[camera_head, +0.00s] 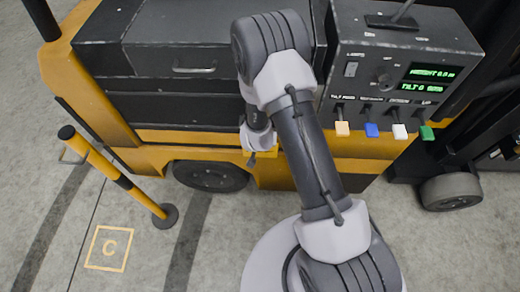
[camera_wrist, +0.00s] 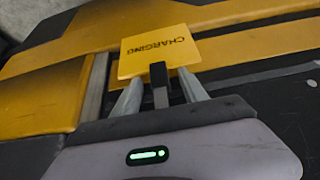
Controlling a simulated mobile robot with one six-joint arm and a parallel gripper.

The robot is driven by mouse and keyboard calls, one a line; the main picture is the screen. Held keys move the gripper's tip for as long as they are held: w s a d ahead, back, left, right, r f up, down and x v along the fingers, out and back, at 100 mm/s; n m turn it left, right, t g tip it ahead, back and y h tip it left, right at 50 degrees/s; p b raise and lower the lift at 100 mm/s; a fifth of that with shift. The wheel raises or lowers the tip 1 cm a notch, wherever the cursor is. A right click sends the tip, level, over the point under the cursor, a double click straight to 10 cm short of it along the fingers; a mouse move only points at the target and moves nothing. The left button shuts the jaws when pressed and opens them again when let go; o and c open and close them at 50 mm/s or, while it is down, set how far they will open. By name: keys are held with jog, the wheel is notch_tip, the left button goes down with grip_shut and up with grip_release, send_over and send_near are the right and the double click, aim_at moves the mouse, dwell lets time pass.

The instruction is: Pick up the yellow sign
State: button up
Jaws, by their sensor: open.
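The yellow sign (camera_wrist: 155,48) with black lettering reading "CHARGING" is in the upper middle of the wrist view, against the yellow and black truck body. My gripper (camera_wrist: 159,75) is open, with its two grey fingers spread at the sign's lower edge. A dark upright bar (camera_wrist: 158,86) stands between the fingers and overlaps that edge; I cannot tell whether it is part of the sign. Contact between fingers and sign cannot be made out. In the head view my gripper (camera_head: 253,156) is low at the truck's side, and the sign (camera_head: 268,153) shows only as a small yellow patch there.
The yellow and black truck (camera_head: 150,150) fills the area behind my arm. A control box (camera_head: 400,65) with several coloured levers stands at upper right. A yellow-black post (camera_head: 115,172) stands at left.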

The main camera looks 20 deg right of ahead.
grip_shut()
dwell(1.4)
